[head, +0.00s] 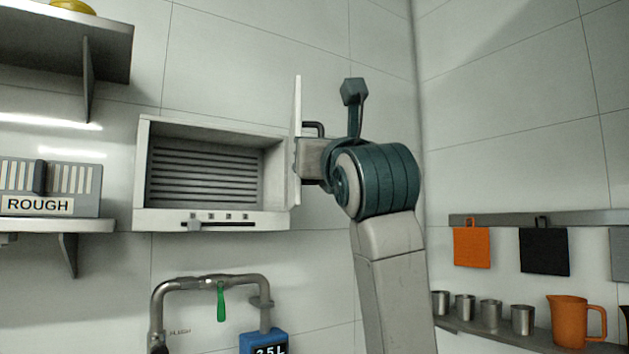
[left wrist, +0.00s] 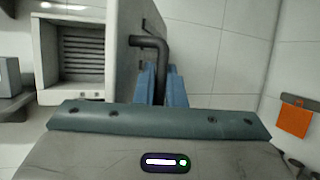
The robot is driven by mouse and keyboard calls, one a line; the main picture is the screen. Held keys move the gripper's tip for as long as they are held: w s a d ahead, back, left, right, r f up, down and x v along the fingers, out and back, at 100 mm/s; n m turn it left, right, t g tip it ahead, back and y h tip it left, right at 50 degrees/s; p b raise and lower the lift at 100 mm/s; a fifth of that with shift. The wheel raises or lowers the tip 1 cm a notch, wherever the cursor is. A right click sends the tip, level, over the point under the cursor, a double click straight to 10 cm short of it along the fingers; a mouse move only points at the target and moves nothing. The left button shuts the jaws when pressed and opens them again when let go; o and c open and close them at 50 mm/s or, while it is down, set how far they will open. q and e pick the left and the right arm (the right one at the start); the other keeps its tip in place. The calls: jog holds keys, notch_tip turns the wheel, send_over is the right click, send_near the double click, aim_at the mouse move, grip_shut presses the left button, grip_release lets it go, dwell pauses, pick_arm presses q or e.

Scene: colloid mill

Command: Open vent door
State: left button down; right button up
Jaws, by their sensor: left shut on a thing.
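The vent (head: 215,218) is a pale wall-mounted box with dark horizontal louvres (head: 203,172) inside, and its front stands open. The vent door (head: 297,120) is swung out at the box's right side and shows nearly edge-on in the head view. A dark bent handle (head: 315,126) sits on the door's outer face; it also shows in the left wrist view (left wrist: 152,42). My left gripper (left wrist: 160,88) has its blue fingers shut around the handle's lower part. In the head view my arm hides most of the handle. My right gripper is not in view.
A slider (head: 195,225) sits on the vent's lower front. A shelf with a box labelled ROUGH (head: 38,205) is at left. Below are a bent pipe (head: 210,283) with a green tag and a blue 35L unit (head: 263,341). Cups and an orange jug (head: 567,322) stand on a shelf at right.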

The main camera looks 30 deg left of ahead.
pick_arm(q)
jog(key=w+d+n+g+y+b, duration=0.4)
jog(key=w+d+g, duration=0.3)
jog(key=w, duration=0.5)
jog(key=shift+w+d+n+y, duration=0.2)
jog(key=shift+d+n+y, duration=0.15)
jog(key=shift+d, duration=0.7)
jog(key=c, duration=1.8)
grip_release()
jog(key=shift+d, duration=0.1)
